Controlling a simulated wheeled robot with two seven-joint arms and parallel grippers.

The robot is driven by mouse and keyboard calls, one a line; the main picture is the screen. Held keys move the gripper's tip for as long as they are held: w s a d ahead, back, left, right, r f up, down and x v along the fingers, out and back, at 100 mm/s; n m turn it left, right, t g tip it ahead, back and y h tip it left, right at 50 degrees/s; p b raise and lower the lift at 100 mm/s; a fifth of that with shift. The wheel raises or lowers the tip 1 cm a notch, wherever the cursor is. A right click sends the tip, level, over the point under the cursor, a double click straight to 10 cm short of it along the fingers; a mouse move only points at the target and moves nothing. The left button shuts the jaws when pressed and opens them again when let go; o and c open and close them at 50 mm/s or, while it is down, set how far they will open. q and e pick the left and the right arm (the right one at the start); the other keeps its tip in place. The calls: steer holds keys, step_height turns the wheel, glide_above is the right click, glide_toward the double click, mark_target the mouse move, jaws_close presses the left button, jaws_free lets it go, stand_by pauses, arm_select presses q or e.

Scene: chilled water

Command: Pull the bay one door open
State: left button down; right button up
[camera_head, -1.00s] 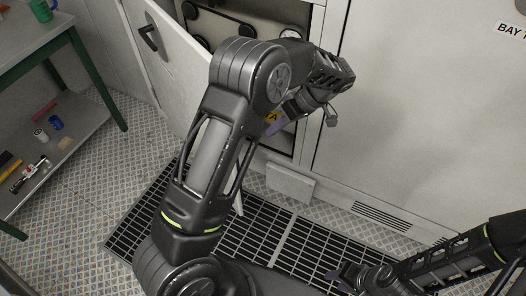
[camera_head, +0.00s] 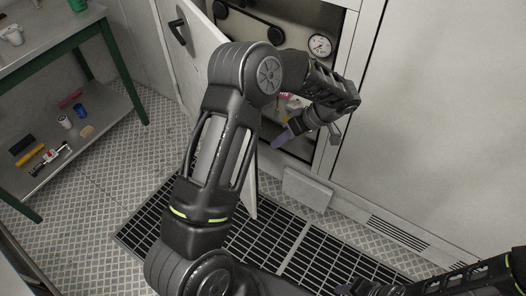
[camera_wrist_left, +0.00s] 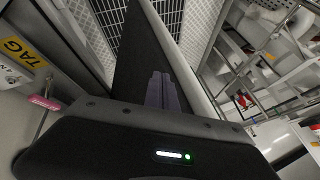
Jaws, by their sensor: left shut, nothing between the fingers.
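The bay one door (camera_head: 196,62) is a white panel standing ajar at upper left in the head view, with a black handle (camera_head: 178,31) on its outer face. My left arm hides much of it. My left gripper (camera_head: 284,138) is shut and empty, at the opening on the inner side of the door. In the left wrist view its closed fingers (camera_wrist_left: 164,92) lie before a dark panel (camera_wrist_left: 150,45), apparently the door's inner face; contact cannot be told. My right gripper (camera_head: 346,289) shows only partly at the bottom edge.
Inside the bay are a pressure gauge (camera_head: 320,45) and dark pulleys. A yellow tag (camera_wrist_left: 24,52) hangs near the left gripper in the wrist view. A green-legged bench (camera_head: 55,45) with small items on its shelf stands left. A floor grate (camera_head: 255,240) lies below.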

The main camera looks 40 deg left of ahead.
arm_select(q)
steer(key=s+a, duration=0.1)
steer(key=s+a+f+p, duration=0.1)
steer(key=s, duration=0.1)
steer(key=s+a+f+p, duration=0.1)
steer(key=shift+s, duration=0.15)
stand_by(0.4)
